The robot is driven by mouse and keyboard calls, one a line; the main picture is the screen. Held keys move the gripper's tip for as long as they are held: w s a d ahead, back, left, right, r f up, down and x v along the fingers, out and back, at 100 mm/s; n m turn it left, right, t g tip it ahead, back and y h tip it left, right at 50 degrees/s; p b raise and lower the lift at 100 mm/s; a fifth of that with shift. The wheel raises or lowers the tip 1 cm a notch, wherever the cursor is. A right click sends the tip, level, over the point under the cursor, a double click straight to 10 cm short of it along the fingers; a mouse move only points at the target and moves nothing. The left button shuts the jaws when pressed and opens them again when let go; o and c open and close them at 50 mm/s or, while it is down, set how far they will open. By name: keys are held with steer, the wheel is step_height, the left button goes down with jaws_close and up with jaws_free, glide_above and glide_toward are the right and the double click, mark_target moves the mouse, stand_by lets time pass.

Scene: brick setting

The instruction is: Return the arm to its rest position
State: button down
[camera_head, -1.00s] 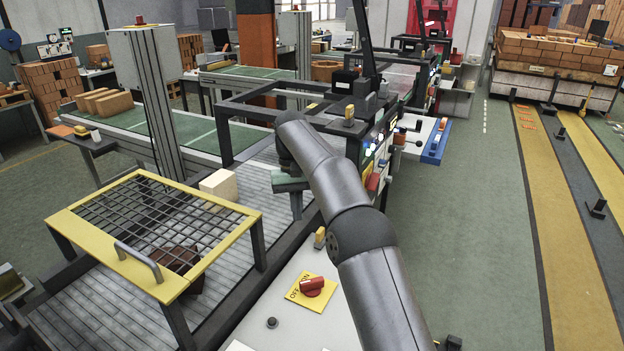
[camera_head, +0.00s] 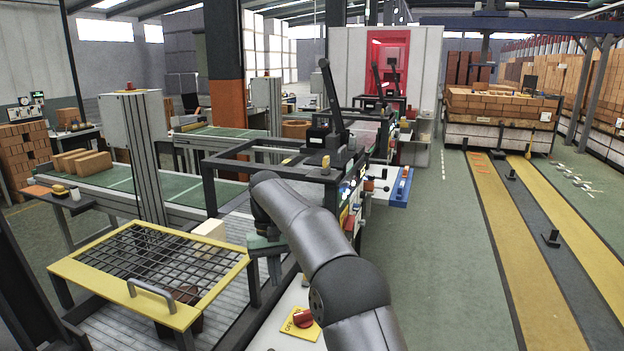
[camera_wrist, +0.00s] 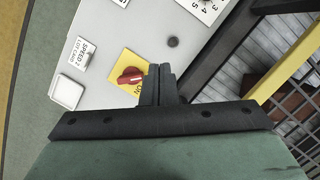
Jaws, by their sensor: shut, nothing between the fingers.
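My gripper (camera_head: 276,270) hangs at the end of my arm, left of the elbow in the head view, beside the yellow-framed guard. In the wrist view my gripper's two dark fingers (camera_wrist: 159,72) are together with nothing between them. The fingertips appear close to a red knob (camera_wrist: 131,76) on a yellow plate, on a pale panel. The same red knob (camera_head: 303,318) shows low in the head view. I cannot tell whether the fingers touch the panel.
A yellow-framed mesh guard (camera_head: 228,272) with a grey handle stands left of my arm. A pale block (camera_head: 210,230) sits behind it. Dark machine frames (camera_head: 225,165) stand beyond my arm. The green floor (camera_head: 440,240) to the right is open.

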steer(key=s+d+r+m+t, duration=0.1)
steer(key=s+d+r+m, duration=0.15)
steer(key=s+d, duration=1.3)
steer(key=s+d+f, duration=0.3)
steer(key=s+f, duration=0.1)
steer(key=s, duration=0.6)
steer(key=s+d+f+t, duration=0.1)
steer(key=s+d+f, duration=0.3)
steer(key=s, duration=0.6)
steer(key=shift+d+m+t+y, duration=0.2)
steer(key=shift+m+t+y, duration=0.1)
steer(key=shift+m+y, duration=0.15)
